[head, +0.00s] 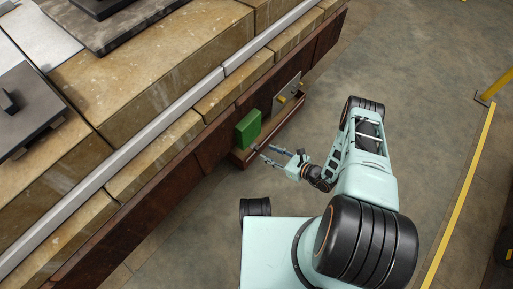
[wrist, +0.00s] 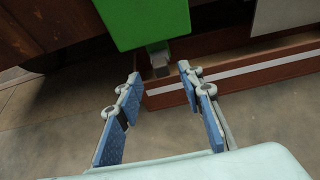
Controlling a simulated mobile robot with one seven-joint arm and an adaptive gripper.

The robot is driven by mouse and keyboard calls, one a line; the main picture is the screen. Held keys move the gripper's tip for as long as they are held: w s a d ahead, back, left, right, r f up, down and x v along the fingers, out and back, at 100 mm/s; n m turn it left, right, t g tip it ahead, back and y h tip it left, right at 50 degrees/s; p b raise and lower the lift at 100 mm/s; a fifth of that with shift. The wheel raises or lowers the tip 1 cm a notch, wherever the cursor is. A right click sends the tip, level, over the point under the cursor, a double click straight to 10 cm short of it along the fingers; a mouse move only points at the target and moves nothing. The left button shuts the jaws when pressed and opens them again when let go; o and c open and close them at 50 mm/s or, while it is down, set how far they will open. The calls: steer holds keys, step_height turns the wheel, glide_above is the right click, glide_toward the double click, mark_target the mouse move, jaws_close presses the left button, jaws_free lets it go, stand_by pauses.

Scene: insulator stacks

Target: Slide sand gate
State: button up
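A bright green block (head: 248,129) is at the side of the long rusty-brown wall, above a low brown ledge (head: 292,118). Which part is the sand gate I cannot tell for certain. In the wrist view the green block (wrist: 145,18) is at the top, with a small grey stub (wrist: 158,60) under it, ahead of the space between my fingers. My gripper (head: 268,153) is just off the ledge, below and right of the block. In the wrist view its two blue-padded fingers (wrist: 160,84) are apart with nothing between them.
A grey plate (head: 289,91) with a small yellow part is on the wall right of the block. The ledge has a pale strip (wrist: 225,77) along it. Stone slabs (head: 150,70) top the wall.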

mark_target(258, 148)
steer(key=b+x, duration=0.2)
steer(key=x, duration=0.4)
steer(key=shift+a+f, duration=0.15)
steer(key=shift+f, duration=0.15)
steer(key=shift+x, duration=0.8)
steer(key=shift+w+r, duration=0.1)
steer(key=shift+r, duration=0.05)
jaws_close()
